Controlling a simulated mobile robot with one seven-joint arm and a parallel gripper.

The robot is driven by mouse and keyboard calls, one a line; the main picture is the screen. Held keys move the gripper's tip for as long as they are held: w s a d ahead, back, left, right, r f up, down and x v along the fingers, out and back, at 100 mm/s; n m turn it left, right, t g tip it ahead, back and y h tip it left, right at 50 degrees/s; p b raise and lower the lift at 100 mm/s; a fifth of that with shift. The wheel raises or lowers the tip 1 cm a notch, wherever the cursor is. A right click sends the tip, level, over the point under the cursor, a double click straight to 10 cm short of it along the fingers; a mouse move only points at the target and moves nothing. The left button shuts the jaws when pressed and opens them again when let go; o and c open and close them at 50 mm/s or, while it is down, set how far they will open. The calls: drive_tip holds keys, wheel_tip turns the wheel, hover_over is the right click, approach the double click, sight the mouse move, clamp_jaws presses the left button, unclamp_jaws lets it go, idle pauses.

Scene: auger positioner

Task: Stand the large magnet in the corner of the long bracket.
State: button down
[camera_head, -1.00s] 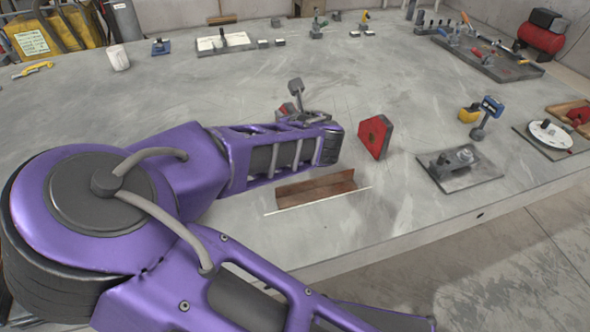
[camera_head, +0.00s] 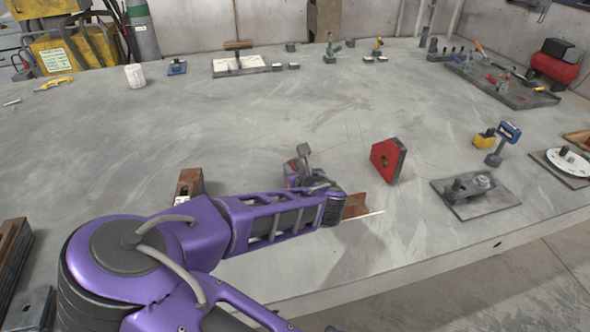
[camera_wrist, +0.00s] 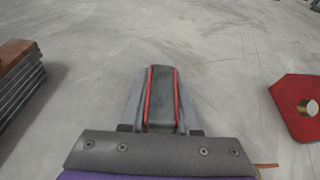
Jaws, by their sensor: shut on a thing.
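My gripper (camera_wrist: 161,108) is shut on a dark magnet with red sides (camera_wrist: 162,92), which points away from the wrist. In the head view the held magnet shows only as a small red patch (camera_head: 291,167) beside the jaws. The long brown angle bracket (camera_head: 356,204) lies near the table's front edge with a thin pale strip along its front. My arm hides most of the bracket, including its left part. The gripper appears behind the bracket and apart from it. Another red magnet (camera_head: 387,160) stands to the right; it also shows in the wrist view (camera_wrist: 300,105).
A brown-topped block stack (camera_head: 188,184) stands left behind my arm. More brown and dark bars (camera_head: 14,252) lie at the far left. A dark plate with fittings (camera_head: 476,194) lies to the right. The table (camera_head: 230,125) beyond the gripper is largely clear.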

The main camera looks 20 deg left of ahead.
drive_tip(key=shift+r, duration=0.15)
drive_tip(key=c, duration=0.6)
unclamp_jaws()
drive_tip(key=shift+f, duration=0.25)
drive_tip(key=shift+c, duration=0.2)
drive_tip(key=shift+r, duration=0.1)
drive_tip(key=shift+s+r, duration=0.1)
drive_tip(key=shift+r, duration=0.1)
drive_tip(key=p+v, duration=0.2)
drive_tip(key=v, duration=0.9)
drive_tip(key=shift+s+d, duration=0.3)
drive_tip(key=shift+s, duration=0.05)
